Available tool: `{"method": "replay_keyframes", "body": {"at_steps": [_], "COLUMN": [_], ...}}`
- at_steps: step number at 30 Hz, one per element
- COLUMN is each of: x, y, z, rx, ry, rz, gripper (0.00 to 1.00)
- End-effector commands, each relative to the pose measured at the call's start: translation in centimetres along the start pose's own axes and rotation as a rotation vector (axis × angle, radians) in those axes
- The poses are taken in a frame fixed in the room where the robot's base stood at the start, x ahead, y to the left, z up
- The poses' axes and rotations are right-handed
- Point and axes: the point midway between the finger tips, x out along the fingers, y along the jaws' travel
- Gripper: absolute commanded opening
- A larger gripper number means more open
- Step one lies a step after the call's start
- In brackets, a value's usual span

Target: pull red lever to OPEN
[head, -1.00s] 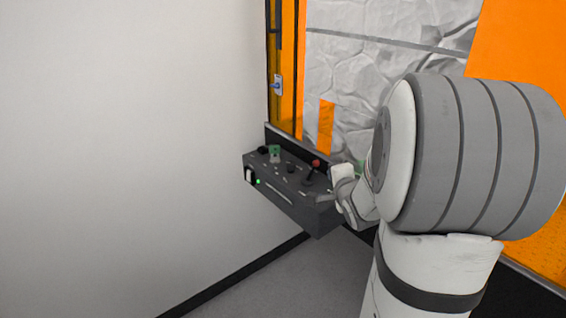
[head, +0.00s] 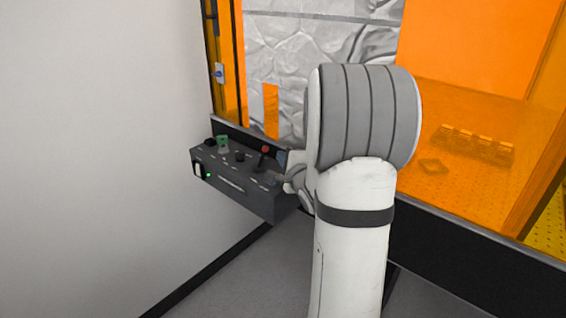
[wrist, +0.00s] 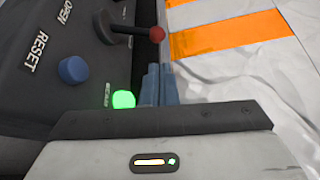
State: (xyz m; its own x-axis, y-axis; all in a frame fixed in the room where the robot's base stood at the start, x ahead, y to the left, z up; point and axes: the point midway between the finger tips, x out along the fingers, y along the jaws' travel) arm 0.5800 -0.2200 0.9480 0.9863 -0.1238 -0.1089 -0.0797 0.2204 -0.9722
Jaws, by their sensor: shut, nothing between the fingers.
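The red lever, a dark stem with a red ball knob (head: 265,149), stands on the dark control panel (head: 232,184) in the head view. In the wrist view the red knob (wrist: 157,34) is at the top middle, its stem running left to a round base near the OPEN label (wrist: 65,12). My gripper (wrist: 160,72) has its blue-grey fingertips shut together with nothing between them. They point toward the knob, with a gap between tips and knob. In the head view my arm's end is just right of the lever; the fingertips are mostly hidden there.
A blue button (wrist: 73,69) by the RESET label and a lit green button (wrist: 123,99) lie left of my fingers. A green-topped control (head: 222,143) is on the panel's left end. Orange glazing (head: 480,100) stands behind, a white wall (head: 90,140) left.

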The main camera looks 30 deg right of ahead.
Motion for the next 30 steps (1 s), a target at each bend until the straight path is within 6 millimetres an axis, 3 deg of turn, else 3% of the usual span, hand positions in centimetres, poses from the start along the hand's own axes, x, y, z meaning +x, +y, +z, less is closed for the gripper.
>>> {"method": "replay_keyframes", "body": {"at_steps": [6, 12, 22, 23, 30], "x": [3.9, 5.7, 6.0, 5.8, 5.8], "y": [0.1, 0.1, 0.0, 0.2, -0.1], "z": [0.1, 0.1, 0.1, 0.9, -0.2], "rx": [-0.001, 0.000, 0.000, 0.001, 0.000], "ry": [-0.001, 0.000, 0.000, -0.002, 0.007], "rz": [0.001, 0.001, 0.000, 0.001, -0.001], "gripper": [0.00, 0.00, 0.00, 0.00, 0.00]}}
